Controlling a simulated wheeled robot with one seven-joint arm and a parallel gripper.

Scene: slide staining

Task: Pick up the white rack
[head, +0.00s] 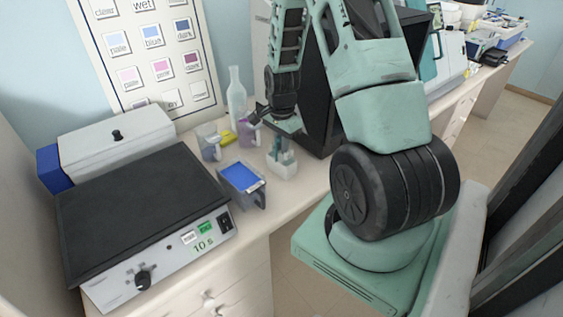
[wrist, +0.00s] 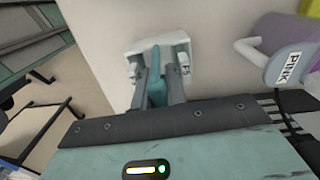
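The white rack (head: 283,166) stands on the bench in the head view, right of the blue-topped container. In the wrist view the white rack (wrist: 176,47) shows its pale block, with a teal upright part (wrist: 156,62) rising from it. My gripper (head: 281,137) is directly over the rack, reaching down to it. In the wrist view my gripper (wrist: 156,75) has one grey finger on each side of the teal part, very near it. I cannot tell whether the fingers touch it or have a small gap.
A cup labelled PINK (wrist: 290,66) stands close right of the rack in the wrist view. In the head view a blue-topped container (head: 242,178), a pale cup (head: 208,143), a glass bottle (head: 236,92) and a black-topped heater (head: 140,205) stand on the left.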

